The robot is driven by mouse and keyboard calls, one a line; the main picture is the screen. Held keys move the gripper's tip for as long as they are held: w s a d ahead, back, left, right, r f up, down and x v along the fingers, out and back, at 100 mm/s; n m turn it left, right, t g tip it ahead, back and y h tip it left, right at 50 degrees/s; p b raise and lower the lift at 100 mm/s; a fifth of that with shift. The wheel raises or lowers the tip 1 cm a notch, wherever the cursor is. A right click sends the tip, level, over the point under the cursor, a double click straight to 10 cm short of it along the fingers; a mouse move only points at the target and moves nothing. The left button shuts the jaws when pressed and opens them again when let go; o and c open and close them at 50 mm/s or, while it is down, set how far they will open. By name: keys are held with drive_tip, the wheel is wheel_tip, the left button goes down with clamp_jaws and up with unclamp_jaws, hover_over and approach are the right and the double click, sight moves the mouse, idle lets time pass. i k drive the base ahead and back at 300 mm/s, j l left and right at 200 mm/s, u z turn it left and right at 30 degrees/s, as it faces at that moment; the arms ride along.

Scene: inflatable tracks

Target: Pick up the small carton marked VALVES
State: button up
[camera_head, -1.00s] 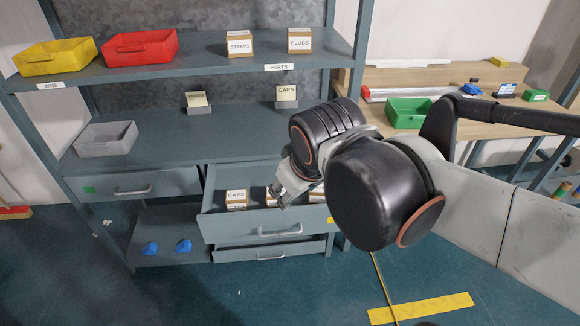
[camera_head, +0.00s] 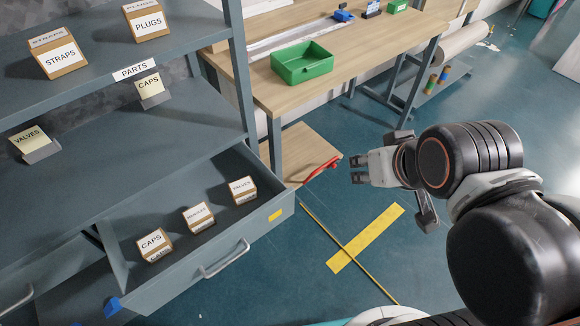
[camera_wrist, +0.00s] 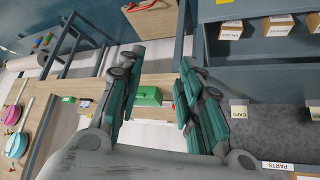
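The small carton marked VALVES (camera_head: 243,190) stands in the open drawer, at the right end of a row of three cartons. In the wrist view it appears to be the leftmost carton (camera_wrist: 231,30), near the top. My gripper (camera_head: 358,170) is out to the right of the drawer, above the floor, clear of the cartons. Its fingers (camera_wrist: 158,95) stand apart in the wrist view with nothing held between them.
A CAPS carton (camera_head: 153,245) and another carton (camera_head: 198,217) share the drawer (camera_head: 175,290). A VALVES shelf sign (camera_head: 35,145) stands on the shelf above. The workbench (camera_head: 260,95) with a green bin (camera_head: 302,65) is behind. Open floor lies right of the drawer.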

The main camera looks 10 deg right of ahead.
sight(243, 191)
drive_tip(key=k+j+z, duration=0.1)
drive_tip(key=j+z, duration=0.25)
drive_tip(key=j, duration=0.15)
drive_tip(key=k+j+z, duration=0.15)
drive_tip(key=j+z, duration=0.25)
drive_tip(key=k+j+z, duration=0.35)
drive_tip(key=j, duration=0.2)
drive_tip(key=k+j+z, duration=0.15)
drive_tip(key=j+z, duration=0.2)
drive_tip(key=k+j+z, duration=0.4)
drive_tip(key=k+j, duration=0.4)
drive_tip(key=k, duration=0.15)
drive_tip(key=k+j, duration=0.45)
drive_tip(key=k+z, duration=0.05)
drive_tip(key=k, duration=0.05)
